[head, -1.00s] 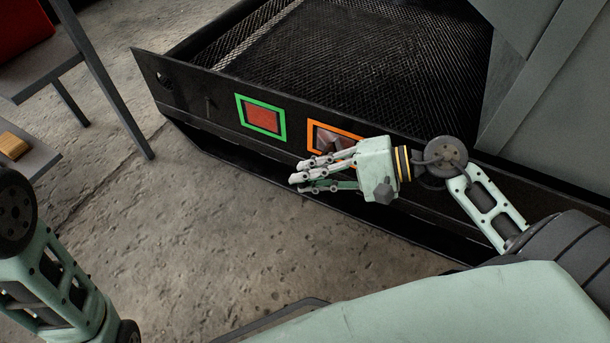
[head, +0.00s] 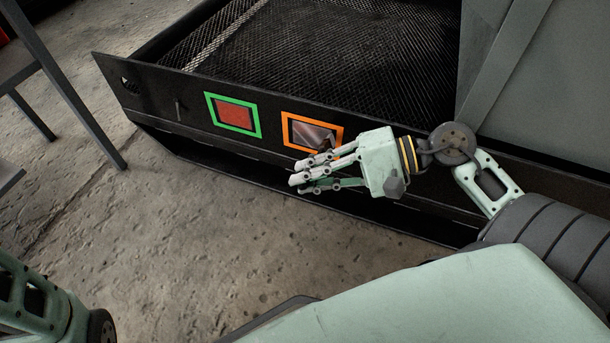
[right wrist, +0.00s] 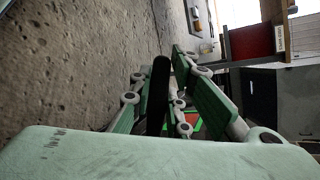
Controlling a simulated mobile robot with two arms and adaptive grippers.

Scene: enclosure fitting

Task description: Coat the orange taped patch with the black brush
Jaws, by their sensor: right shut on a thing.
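The orange taped patch (head: 313,134) is on the dark side panel of the enclosure. Inside its orange frame the surface is grey and bare metal-like. My right gripper (head: 303,179) is just below and in front of it, with its fingers pointing left and covering its lower right part. In the right wrist view the fingers close around a black handle (right wrist: 157,95), which looks like the black brush. The brush's bristles cannot be made out, and I cannot tell whether they touch the panel. My left gripper is out of view.
A green taped frame with a red-brown patch (head: 233,114) lies left of the orange one. The panel (head: 150,90) edges a mesh-floored enclosure (head: 330,50). A grey table or rack (head: 60,80) stands at left. Concrete floor (head: 170,240) in front is clear.

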